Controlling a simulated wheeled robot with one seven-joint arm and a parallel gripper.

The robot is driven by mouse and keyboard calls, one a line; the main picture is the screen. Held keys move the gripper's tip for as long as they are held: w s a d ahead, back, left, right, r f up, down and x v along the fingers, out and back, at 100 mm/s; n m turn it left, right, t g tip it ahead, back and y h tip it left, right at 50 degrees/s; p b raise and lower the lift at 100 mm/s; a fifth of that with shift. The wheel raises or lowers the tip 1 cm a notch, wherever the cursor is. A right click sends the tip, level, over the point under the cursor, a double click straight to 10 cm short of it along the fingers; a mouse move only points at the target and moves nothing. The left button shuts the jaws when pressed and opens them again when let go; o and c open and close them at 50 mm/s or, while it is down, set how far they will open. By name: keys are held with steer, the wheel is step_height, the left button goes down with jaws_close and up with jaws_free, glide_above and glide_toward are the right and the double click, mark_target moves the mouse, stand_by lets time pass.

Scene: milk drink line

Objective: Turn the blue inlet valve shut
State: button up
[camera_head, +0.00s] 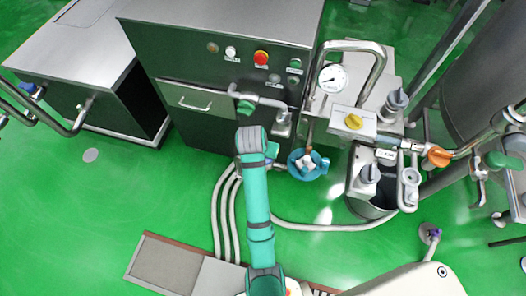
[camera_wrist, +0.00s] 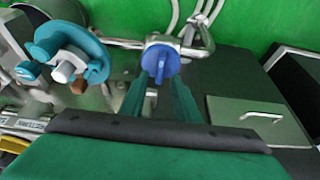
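The blue inlet valve (camera_wrist: 160,62) has a round blue body with a narrow raised grip, on a metal pipe near the top middle of the wrist view. In the head view a little blue (camera_head: 271,149) shows just right of my arm's end; the rest is hidden. My gripper (camera_wrist: 161,80) points at the valve with two dark teal fingers, one on each side of the grip. The fingers are apart, with a gap showing around the grip. I cannot tell whether the fingertips touch it.
A teal handwheel (camera_head: 308,164) with a white hub is close right of my gripper; it also shows in the wrist view (camera_wrist: 68,58). Pale hoses (camera_head: 225,205) cross the green floor.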

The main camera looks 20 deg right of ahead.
steer(key=v, duration=0.6)
steer(key=shift+r, duration=0.25)
steer(key=shift+s, duration=0.15)
steer(key=s+a+f+n+t, duration=0.2)
steer(key=s+a+f+t, duration=0.15)
steer(key=s+f, duration=0.2)
steer(key=s+a+f+n+t, duration=0.2)
steer(key=s+a+f, duration=0.25)
steer(key=s, duration=0.25)
steer(key=s+a+r+n+t+y, duration=0.1)
steer(key=s+a+r+t, duration=0.1)
steer(key=s+r, duration=0.5)
steer(key=s+a+r+n+t+y, duration=0.1)
steer(key=s+a+r+n+t, duration=0.1)
steer(key=s+r, duration=0.5)
steer(key=s+a+t, duration=0.1)
steer(key=s+t, duration=0.1)
steer(key=s, duration=0.2)
steer(key=shift+s+a+r+y, duration=0.2)
steer(key=shift+a+r+y, duration=0.1)
steer(key=shift+r, duration=0.1)
steer(key=shift+o, duration=0.3)
steer(key=shift+w, duration=0.1)
